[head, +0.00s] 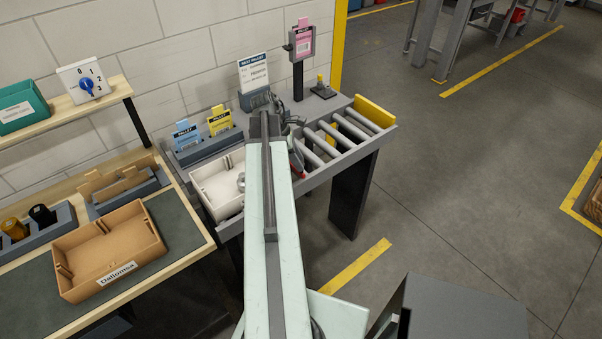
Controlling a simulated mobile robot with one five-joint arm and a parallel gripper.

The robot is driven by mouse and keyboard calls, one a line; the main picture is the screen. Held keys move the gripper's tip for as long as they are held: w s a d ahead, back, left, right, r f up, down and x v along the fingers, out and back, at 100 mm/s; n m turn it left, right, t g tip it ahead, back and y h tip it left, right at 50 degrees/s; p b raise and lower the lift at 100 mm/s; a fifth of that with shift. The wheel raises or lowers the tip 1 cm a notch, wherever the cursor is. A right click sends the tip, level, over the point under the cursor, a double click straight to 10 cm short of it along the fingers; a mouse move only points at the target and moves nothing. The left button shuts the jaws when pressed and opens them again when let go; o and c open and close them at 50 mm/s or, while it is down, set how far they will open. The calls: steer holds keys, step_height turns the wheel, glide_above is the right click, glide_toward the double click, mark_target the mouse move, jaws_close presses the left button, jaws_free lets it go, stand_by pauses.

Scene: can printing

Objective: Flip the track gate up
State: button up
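The roller track (345,133) runs along the wall bench, with several grey rollers and a yellow end plate (375,111) at its right end. A small red part (298,164) shows beside my arm, between the track's rollers and a white tray (215,186); it may be the track gate, but my arm hides much of it. I cannot tell whether it is up or down. My gripper (287,124) is at the far end of my arm, over the back of the track near the red part. Its fingers are small and partly hidden, so their opening is unclear.
A sign (253,73), a pink card on a post (303,40) and a small yellow-topped device (320,88) stand behind the track. Blue (187,136) and yellow (220,121) cards stand left of my arm. A brown tray (108,250) lies on the left bench.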

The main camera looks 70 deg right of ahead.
steer(key=b+x, duration=0.1)
steer(key=x, duration=0.2)
steer(key=shift+f+b, duration=0.15)
steer(key=shift+b, duration=0.2)
jaws_close()
stand_by(0.9)
